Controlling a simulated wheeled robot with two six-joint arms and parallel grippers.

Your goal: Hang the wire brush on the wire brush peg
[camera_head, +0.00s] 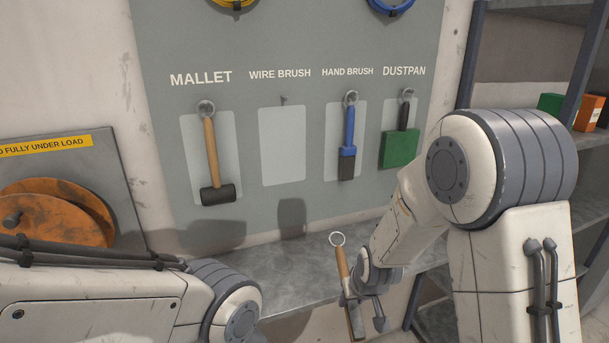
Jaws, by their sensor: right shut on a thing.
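The wire brush (343,264) has a wooden handle with a metal ring at its top. My right gripper (354,300) is shut on its lower part and holds it nearly upright, ring up, in front of the grey ledge. The wire brush peg (284,100) is a small bare hook under the WIRE BRUSH label, above an empty pale outline. The brush is below and to the right of this peg, apart from the board. The brush's lower end is partly hidden by the gripper. My left arm shows at lower left, but its gripper is out of view.
On the tool board (233,236), a mallet (210,150) hangs left of the empty peg. A blue hand brush (349,140) and a green dustpan (401,148) hang to its right. A grey ledge (300,258) runs below. Shelving (520,60) stands at right.

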